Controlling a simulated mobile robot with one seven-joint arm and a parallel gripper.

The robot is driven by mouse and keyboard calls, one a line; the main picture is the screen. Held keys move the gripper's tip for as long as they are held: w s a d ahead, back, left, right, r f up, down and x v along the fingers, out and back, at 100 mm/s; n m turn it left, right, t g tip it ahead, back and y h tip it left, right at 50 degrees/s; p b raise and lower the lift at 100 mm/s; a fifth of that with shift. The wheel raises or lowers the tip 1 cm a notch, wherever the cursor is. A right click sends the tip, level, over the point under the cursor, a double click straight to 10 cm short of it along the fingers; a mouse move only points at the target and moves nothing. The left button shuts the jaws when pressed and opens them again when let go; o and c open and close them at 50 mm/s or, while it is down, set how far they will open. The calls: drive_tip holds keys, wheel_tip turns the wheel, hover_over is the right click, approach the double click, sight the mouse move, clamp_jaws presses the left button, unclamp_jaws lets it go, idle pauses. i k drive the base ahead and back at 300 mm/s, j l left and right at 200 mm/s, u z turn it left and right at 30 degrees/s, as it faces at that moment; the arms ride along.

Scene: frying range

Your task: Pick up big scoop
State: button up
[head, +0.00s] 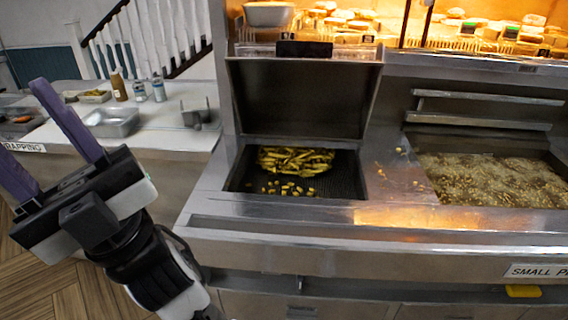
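My gripper (20,120) is at the left of the head view. Its two purple fingers are spread apart with nothing between them, pointing up and to the left, so it is open. No object is clearly recognisable as the big scoop. A small grey metal item (200,114) stands on the left counter beside the range; it could be a scoop, but its shape is too small to tell. My gripper is to the left of this item, nearer the camera and apart from it.
The wrapping counter (165,135) holds a metal tray (112,122), a brown bottle (119,87) and small containers. A chip bin (345,175) with chips sits in the steel range. A fryer of bubbling oil (490,180) is at right. A lit food display (480,35) runs along the back.

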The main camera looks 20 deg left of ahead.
sight(196, 118)
drive_tip(key=u, duration=0.75)
drive_tip(key=i+j+u, duration=0.1)
drive_tip(key=u, duration=0.25)
drive_tip(key=i+u, duration=0.15)
drive_tip(key=u, duration=0.2)
drive_tip(key=i+u, duration=0.15)
drive_tip(key=u, duration=0.15)
drive_tip(key=i+l, duration=0.15)
drive_tip(key=i, duration=0.7)
